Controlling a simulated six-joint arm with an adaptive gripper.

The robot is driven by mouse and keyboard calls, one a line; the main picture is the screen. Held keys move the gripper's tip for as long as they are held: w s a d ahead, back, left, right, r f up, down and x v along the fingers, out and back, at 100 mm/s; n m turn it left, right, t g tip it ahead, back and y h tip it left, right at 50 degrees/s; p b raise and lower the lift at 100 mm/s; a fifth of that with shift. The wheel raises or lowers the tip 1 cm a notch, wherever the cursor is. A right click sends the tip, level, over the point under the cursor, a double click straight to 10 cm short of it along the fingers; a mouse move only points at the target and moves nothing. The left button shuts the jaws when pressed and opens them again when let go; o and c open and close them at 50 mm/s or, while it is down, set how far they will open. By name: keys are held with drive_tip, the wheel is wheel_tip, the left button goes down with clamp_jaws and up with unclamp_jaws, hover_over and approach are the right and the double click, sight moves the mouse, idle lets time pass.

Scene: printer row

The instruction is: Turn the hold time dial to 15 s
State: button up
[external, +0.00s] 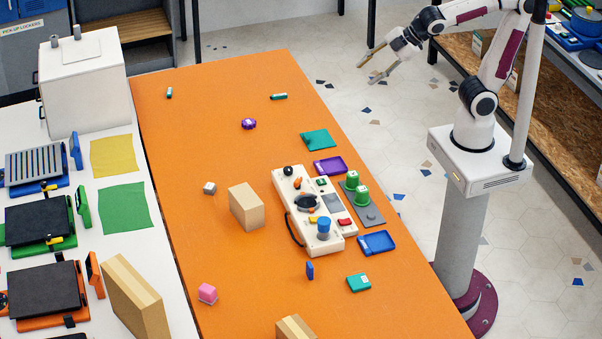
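A white control box (337,240) lies on the orange table. It carries a black round dial with an orange part (307,203), a blue knob (323,227), a small black knob (288,170) and a red button (345,222). Its labels are too small to read, so I cannot tell which control is the hold time dial or its setting. My gripper (367,74) is high at the upper right, beyond the table's right edge and well away from the box. Its two fingers are apart with nothing between them.
Two green cylinders (353,178) stand on a grey plate right of the box. Purple (330,166) and blue (377,242) trays lie nearby. A tan block (246,206) stands left of the box. The table's far part is mostly clear, with a few small items.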

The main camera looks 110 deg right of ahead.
drive_tip(key=w+d+f+n+t+y, duration=0.15)
drive_tip(key=w+d+n, duration=0.25)
drive_tip(key=w+n, duration=0.8)
drive_tip(key=w+d+n+t+y, duration=0.1)
drive_tip(key=w+d+n+t, duration=0.2)
drive_tip(key=w+n, duration=0.85)
drive_tip(key=n+g+y, duration=0.6)
drive_tip(key=n+y, duration=0.6)
drive_tip(key=n, duration=0.6)
approach(288, 168)
drive_tip(key=shift+a+f+m+t, duration=0.15)
drive_tip(key=shift+a+m+t, duration=0.1)
drive_tip(key=shift+a, duration=0.15)
drive_tip(key=shift+x, duration=3.9)
